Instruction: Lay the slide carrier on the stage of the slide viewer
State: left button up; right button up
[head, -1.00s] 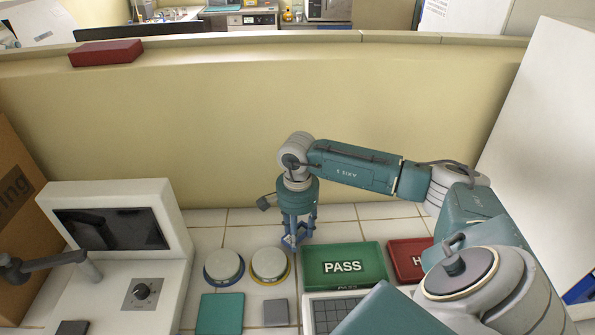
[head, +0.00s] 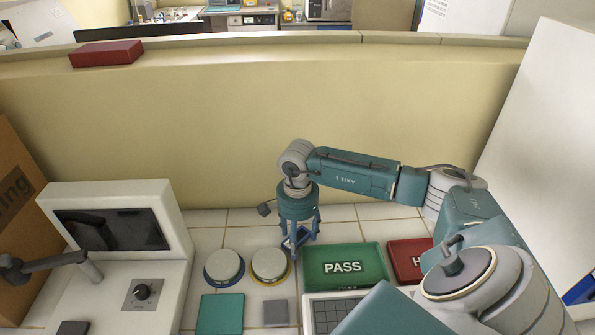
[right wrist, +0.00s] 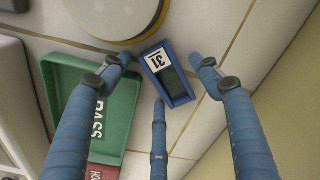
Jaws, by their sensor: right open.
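The slide carrier (right wrist: 168,76) is a small blue tray with a white label reading 31 and a dark window. It lies flat on the tiled bench, and in the head view its blue edge (head: 297,238) shows partly behind the fingers. My right gripper (right wrist: 163,78) is open, pointing down over the carrier, with its fingers spread around it; I cannot tell whether any finger touches it. It also shows in the head view (head: 301,248). The slide viewer (head: 158,260), white with a dark screen and a knob, stands at the left. My left gripper is out of view.
A green PASS tray (head: 345,265) lies close to the right of the gripper, with a red tray (head: 408,259) beyond. Two round lidded pots (head: 224,266) (head: 270,265) stand between viewer and gripper. A teal square (head: 219,314) and grey block (head: 275,313) lie in front.

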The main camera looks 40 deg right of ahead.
jog(key=shift+w+r, duration=0.1)
jog(key=shift+r, duration=0.35)
notch_tip(320, 180, up, 11)
jog(key=b, duration=0.2)
jog(key=shift+f+b, duration=0.2)
jog(key=shift+b, duration=0.15)
jog(key=shift+o, duration=0.6)
jog(key=b, duration=0.1)
send_over(299, 238)
notch_tip(299, 238, down, 6)
jog(key=shift+w+r, duration=0.1)
jog(key=f, duration=0.1)
jog(key=f+p, duration=0.1)
jog(key=f, duration=0.1)
jog(key=f+p, duration=0.1)
jog(key=f, duration=0.1)
jog(key=shift+s, duration=0.25)
jog(key=shift+f, duration=0.35)
